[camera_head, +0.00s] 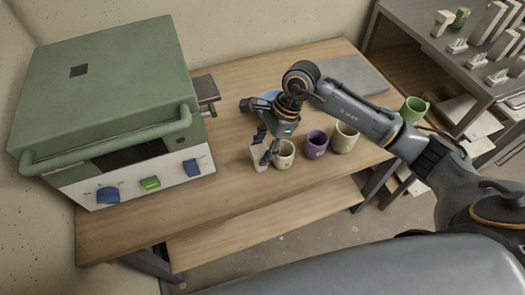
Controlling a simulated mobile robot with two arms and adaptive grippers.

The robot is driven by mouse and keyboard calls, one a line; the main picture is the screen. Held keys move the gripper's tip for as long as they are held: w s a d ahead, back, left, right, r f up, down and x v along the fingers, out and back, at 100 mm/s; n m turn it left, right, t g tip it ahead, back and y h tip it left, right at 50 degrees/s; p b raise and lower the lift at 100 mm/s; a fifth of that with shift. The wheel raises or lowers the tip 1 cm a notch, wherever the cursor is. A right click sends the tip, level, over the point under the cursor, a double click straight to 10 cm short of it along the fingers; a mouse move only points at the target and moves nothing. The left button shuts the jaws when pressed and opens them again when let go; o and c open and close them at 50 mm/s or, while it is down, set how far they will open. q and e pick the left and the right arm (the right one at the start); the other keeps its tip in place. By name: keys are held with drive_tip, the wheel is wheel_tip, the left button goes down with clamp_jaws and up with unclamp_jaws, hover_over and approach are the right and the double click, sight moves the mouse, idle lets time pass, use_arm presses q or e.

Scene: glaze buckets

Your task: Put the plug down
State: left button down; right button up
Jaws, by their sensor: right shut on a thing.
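My right gripper (266,152) points down over the wooden table, its fingers shut on a small pale beige piece that I take to be the plug (257,160). The fingers hide part of the plug. It is at the left of a cream mug (284,154), close to it. I cannot tell whether the plug touches the table. My left gripper is not in view.
A green kiln (105,85) with a front handle and knobs stands on the left of the wooden table (235,205). The table's front strip is clear.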

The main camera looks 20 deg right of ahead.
wheel_tip(320, 180, down, 2)
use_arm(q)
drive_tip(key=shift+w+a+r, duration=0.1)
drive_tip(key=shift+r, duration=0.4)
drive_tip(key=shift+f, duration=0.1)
use_arm(e)
drive_tip(key=shift+f, duration=0.1)
drive_tip(key=shift+f, duration=0.2)
drive_tip(key=o, duration=1.2)
drive_tip(key=shift+r, duration=0.1)
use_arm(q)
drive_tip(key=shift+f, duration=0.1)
use_arm(e)
drive_tip(key=shift+s, duration=0.1)
drive_tip(key=shift+r, duration=0.2)
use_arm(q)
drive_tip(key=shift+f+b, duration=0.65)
use_arm(e)
drive_tip(key=v, duration=1.2)
